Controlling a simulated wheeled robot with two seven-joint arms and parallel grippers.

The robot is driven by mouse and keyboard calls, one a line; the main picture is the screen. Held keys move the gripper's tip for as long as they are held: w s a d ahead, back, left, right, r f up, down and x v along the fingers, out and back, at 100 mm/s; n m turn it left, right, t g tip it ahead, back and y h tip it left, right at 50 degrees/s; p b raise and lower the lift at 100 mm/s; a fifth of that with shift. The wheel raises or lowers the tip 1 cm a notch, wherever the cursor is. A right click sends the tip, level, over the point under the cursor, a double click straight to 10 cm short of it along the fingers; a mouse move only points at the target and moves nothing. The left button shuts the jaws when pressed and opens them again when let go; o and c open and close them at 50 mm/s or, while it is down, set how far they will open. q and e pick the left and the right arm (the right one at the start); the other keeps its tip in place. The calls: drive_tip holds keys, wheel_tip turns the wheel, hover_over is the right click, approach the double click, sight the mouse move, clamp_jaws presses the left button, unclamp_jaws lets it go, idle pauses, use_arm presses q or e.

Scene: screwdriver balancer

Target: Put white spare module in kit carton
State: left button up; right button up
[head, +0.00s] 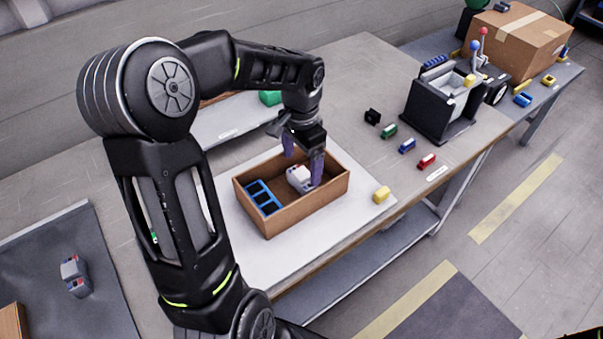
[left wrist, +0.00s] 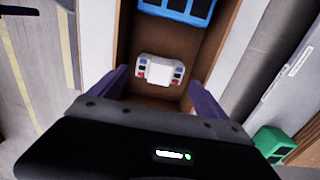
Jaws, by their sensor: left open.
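The open kit carton (head: 292,220) is a brown box on the white mat. A white module (head: 299,178) with small red and blue parts is inside it, at the right of a blue divided insert (head: 262,197). My left gripper (head: 303,160) is open and reaches down into the carton over the white module. In the left wrist view the white module (left wrist: 160,70) lies on the carton floor between the two spread purple fingers (left wrist: 160,90), with a gap on each side. The blue insert (left wrist: 180,8) shows beyond it. My right gripper is not in view.
A similar white module (head: 75,274) lies on the dark mat at the left. Small black, green, blue and red pieces (head: 407,146) line the table near a dark stand (head: 440,106). A green block (left wrist: 272,142) is outside the carton.

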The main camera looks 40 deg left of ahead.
sight(302, 173)
use_arm(q)
drive_tip(key=shift+r, duration=2.8)
